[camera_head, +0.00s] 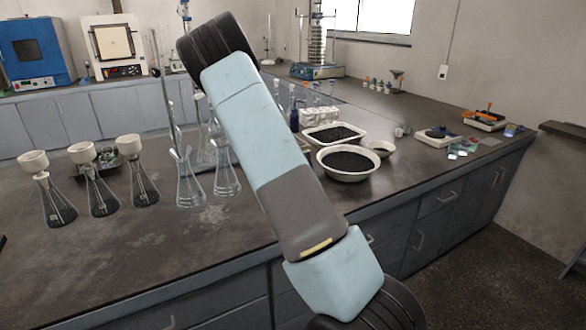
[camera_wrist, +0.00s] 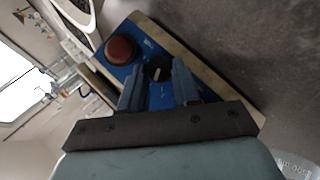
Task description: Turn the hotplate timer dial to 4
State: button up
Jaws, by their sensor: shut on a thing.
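In the wrist view, a black round dial (camera_wrist: 157,66) with a white pointer mark sits on a blue panel (camera_wrist: 150,46). A dark red round knob (camera_wrist: 120,50) stands to its left on the same panel. My gripper (camera_wrist: 158,74) has its two blue fingers on either side of the black dial and is shut on it. Any small markings around the dial are too small to read. In the head view, my arm crosses the middle and my gripper is not in view. I cannot make out this panel there.
In the wrist view, a white rounded rim (camera_wrist: 78,14) lies at the upper left and grey benchtop (camera_wrist: 235,45) at the right. In the head view, a white bowl of black grains (camera_head: 347,175), flasks (camera_head: 190,180) and a sieve stack (camera_head: 318,45) stand on the benches.

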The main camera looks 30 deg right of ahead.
jog(key=shift+s+d+f+m+g+y, duration=0.15)
jog(key=shift+m+g+y, duration=0.15)
jog(key=shift+m+y, duration=0.35)
jog(key=shift+w+d+r+m+g+y, duration=0.15)
jog(key=shift+m+g+y, duration=0.15)
jog(key=shift+m+y, duration=0.3)
jog(key=shift+s+d+f+m+g+y, duration=0.15)
jog(key=shift+m+g+y, duration=0.15)
jog(key=shift+m+y, duration=0.3)
jog(key=shift+d+m+y, duration=0.2)
jog(key=shift+m+y, duration=0.6)
jog(key=shift+y, duration=0.3)
jog(key=shift+d+m+y, duration=0.2)
jog(key=shift+m+y, duration=0.55)
jog(key=shift+y, duration=0.3)
jog(key=m+y, duration=0.3)
jog(key=y, duration=0.1)
jog(key=shift+d+f+m+t, duration=0.2)
jog(key=shift+d+m+t, duration=0.1)
jog(key=m+t+y, duration=0.1)
jog(key=m+y, duration=0.2)
jog(key=shift+s+d+f+t, duration=0.1)
jog(key=shift+d+f+t, duration=0.1)
jog(key=shift+t, duration=0.2)
jog(key=o, duration=1)
jog(key=shift+d+r, duration=0.1)
jog(key=shift+r, duration=0.05)
jog(key=shift+o, duration=0.2)
